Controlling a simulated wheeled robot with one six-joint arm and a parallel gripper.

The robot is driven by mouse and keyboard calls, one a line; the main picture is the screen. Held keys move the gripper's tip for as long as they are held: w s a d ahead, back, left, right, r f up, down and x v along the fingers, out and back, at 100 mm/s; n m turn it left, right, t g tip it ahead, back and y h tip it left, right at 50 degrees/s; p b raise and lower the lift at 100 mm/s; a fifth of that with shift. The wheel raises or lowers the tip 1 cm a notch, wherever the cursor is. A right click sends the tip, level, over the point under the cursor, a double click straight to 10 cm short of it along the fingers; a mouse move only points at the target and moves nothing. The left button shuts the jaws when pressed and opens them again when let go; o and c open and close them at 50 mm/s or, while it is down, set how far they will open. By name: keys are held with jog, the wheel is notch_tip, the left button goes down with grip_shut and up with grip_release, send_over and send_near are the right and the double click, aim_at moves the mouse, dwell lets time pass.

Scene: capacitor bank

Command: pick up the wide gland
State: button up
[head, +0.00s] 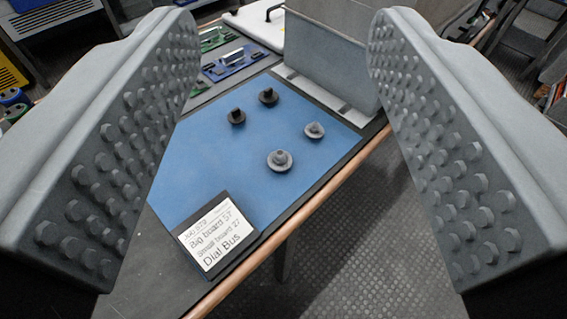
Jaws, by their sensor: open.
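Several small glands stand upright on a blue mat (190,165). The nearest, a grey gland (279,160), has the broadest flange and looks like the wide gland. A smaller light grey gland (314,130) stands behind it to the right. Two dark glands, one at the back (268,97) and one at the left (236,117), stand farther off. My gripper (283,50) is open and empty, its two studded fingers at the left and right of the picture. The glands show in the gap between the fingers, apart from both.
A card (214,233) with printed words lies at the mat's near corner. A grey upright panel (330,65) stands behind the glands. Circuit boards (235,62) lie at the back left. The table's copper-coloured edge (330,190) runs along the right, with open floor beyond.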

jog(key=w+f+n+g, duration=0.2)
jog(key=w+f+g, duration=0.2)
jog(key=w, duration=0.3)
jog(key=w+f+n+g, duration=0.2)
jog(key=w+f+g, duration=0.2)
jog(key=w, duration=0.3)
jog(key=n+g, duration=0.4)
jog(key=g, duration=0.5)
send_over(280, 153)
notch_tip(280, 153, down, 11)
notch_tip(280, 153, down, 17)
jog(key=shift+r, duration=0.15)
jog(key=c, duration=0.6)
